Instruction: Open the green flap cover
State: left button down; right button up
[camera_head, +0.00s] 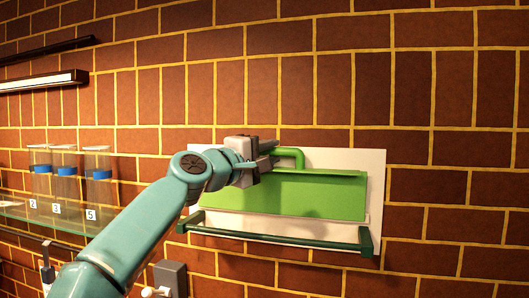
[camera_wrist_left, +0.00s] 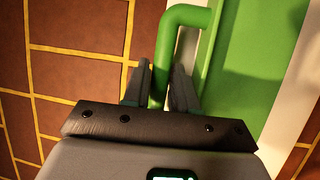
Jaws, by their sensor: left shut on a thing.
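The green flap cover (camera_head: 315,195) is a bright green panel on a white wall plate (camera_head: 345,157). A green bar handle (camera_head: 298,153) stands out from its upper edge. My left gripper (camera_head: 270,155) is at the left part of this handle. In the left wrist view my left gripper (camera_wrist_left: 160,95) has its two dark fingers on either side of the green handle (camera_wrist_left: 168,50), shut on it. The flap cover also shows in the left wrist view (camera_wrist_left: 245,60). My right gripper is not in view.
A dark green rail (camera_head: 285,240) runs across below the flap. At left, a glass shelf (camera_head: 100,232) holds clear containers with blue bands (camera_head: 99,174) and number labels. Dark wall rails (camera_head: 45,82) are above it. A grey box (camera_head: 170,277) is below my arm.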

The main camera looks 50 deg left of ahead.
pick_arm(q)
jog(key=shift+s+a+r+t+y, duration=0.15)
jog(key=shift+s+r+y, duration=0.1)
jog(key=shift+r, duration=0.35)
jog(key=shift+s+r+t+y, duration=0.15)
jog(key=shift+s+r, duration=0.1)
jog(key=shift+r, duration=0.35)
jog(key=shift+w+f, duration=0.1)
jog(key=shift+w, duration=0.1)
jog(key=c, duration=1)
grip_release()
jog(key=shift+w+f, duration=0.1)
jog(key=shift+w, duration=0.25)
jog(key=shift+s, duration=0.2)
jog(key=shift+w, duration=0.1)
jog(key=shift+f, duration=0.15)
